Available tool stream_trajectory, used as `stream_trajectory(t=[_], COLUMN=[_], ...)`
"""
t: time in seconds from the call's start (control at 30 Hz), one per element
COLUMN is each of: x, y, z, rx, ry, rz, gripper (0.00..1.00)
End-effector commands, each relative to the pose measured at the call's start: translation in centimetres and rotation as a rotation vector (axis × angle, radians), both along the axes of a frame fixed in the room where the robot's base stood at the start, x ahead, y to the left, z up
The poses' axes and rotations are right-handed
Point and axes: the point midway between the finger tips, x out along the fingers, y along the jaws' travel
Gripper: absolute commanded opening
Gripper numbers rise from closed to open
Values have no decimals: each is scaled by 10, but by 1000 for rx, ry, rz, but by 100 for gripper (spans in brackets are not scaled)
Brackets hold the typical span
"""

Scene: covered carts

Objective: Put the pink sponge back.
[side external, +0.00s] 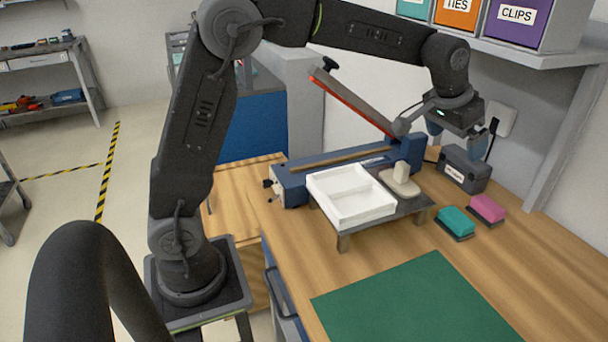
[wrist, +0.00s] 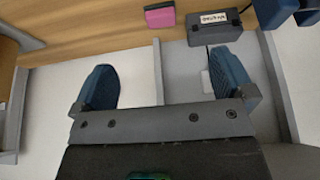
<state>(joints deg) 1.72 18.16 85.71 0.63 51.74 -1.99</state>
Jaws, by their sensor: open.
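The pink sponge (side external: 487,207) rests on the wooden table at the right, with a dark layer under its pink top. It also shows at the top of the wrist view (wrist: 160,14). My gripper (side external: 456,140) is held above the table near the wall, up and left of the sponge in the side view. Its blue fingers are spread apart in the wrist view (wrist: 167,82), with nothing between them. The sponge is apart from the fingers.
A teal sponge (side external: 456,221) sits beside the pink one. A labelled dark box (side external: 464,169) stands behind them. A white divided tray (side external: 366,217) sits on a low dark stand, next to a blue-based device with a raised red-edged arm (side external: 352,101). A green mat (side external: 420,305) lies in front.

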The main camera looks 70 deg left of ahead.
Motion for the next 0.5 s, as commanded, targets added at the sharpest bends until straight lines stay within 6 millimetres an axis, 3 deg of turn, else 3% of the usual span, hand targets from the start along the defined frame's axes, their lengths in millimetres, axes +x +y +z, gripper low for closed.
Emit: stream_trajectory(t=[0.03,0.2,0.37,0.5], x=[-26,-110,-190,-250], y=[2,7,11,13], z=[15,37,35,18], rx=[0,1,1,3], ry=[-11,-28,-45,-57], rz=[1,1,2,1], gripper=[100,100,100,100])
